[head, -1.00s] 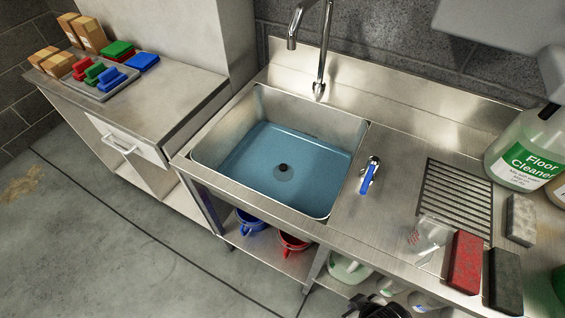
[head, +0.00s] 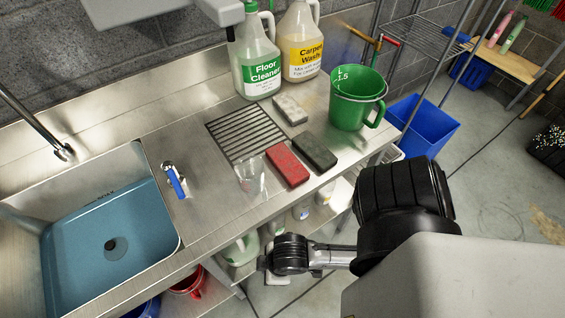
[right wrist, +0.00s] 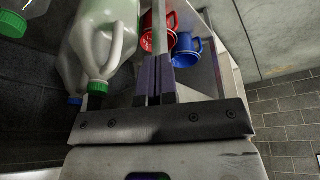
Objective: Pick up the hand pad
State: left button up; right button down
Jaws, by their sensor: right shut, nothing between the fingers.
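Three block-shaped pads lie on the steel counter: a red pad (head: 287,165), a dark grey pad (head: 315,152) beside it and a light grey pad (head: 290,109) nearer the wall. I cannot tell from the frames which one is the hand pad. My right gripper (head: 268,264) shows in the head view in front of the counter and below its top, apart from the pads. In the right wrist view its fingers (right wrist: 156,75) are together and empty. My left gripper is out of view.
A clear beaker (head: 250,176) stands beside the red pad, near the drain grate (head: 240,135). The sink (head: 110,235) lies left.

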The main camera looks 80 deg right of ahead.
jog(key=c, duration=1.9)
grip_release()
jog(key=o, duration=1.5)
jog(key=shift+r, duration=0.1)
